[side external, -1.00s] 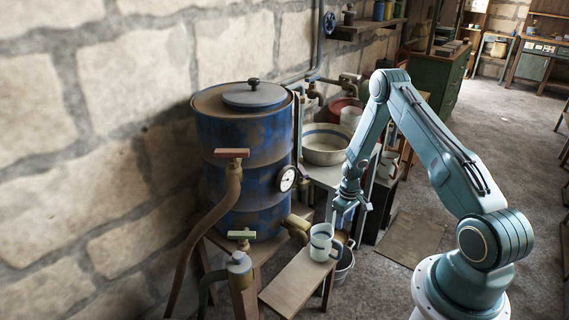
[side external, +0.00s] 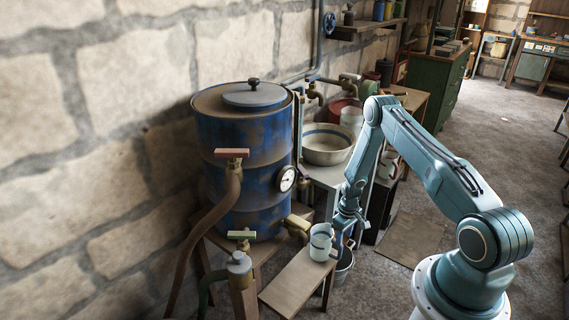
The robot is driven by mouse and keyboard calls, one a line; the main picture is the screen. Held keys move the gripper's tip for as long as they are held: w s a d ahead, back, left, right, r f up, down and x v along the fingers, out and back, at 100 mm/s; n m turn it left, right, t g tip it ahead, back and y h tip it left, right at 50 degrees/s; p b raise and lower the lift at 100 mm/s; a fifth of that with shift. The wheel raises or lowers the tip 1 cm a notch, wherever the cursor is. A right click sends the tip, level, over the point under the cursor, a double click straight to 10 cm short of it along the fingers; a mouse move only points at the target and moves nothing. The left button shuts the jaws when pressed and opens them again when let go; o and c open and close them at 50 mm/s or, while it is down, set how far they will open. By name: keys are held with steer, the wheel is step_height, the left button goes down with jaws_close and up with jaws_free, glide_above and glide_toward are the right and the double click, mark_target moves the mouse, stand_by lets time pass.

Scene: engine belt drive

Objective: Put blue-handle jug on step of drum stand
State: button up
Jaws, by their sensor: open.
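The handle's exact colour is too small to tell. My gripper (side external: 350,228) is open, just right of the jug by its handle side. Whether a finger touches the handle cannot be told. The blue drum (side external: 240,170) stands on the stand behind the step.
A brass tap (side external: 297,224) juts from the drum just left of the jug. A bowl (side external: 326,148) sits on a bench behind my arm. The step's front half is clear.

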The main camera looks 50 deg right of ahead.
mark_target(341, 248)
steer(key=shift+f, duration=1.35)
steer(key=shift+w+f, duration=0.15)
steer(key=shift+f, duration=2.4)
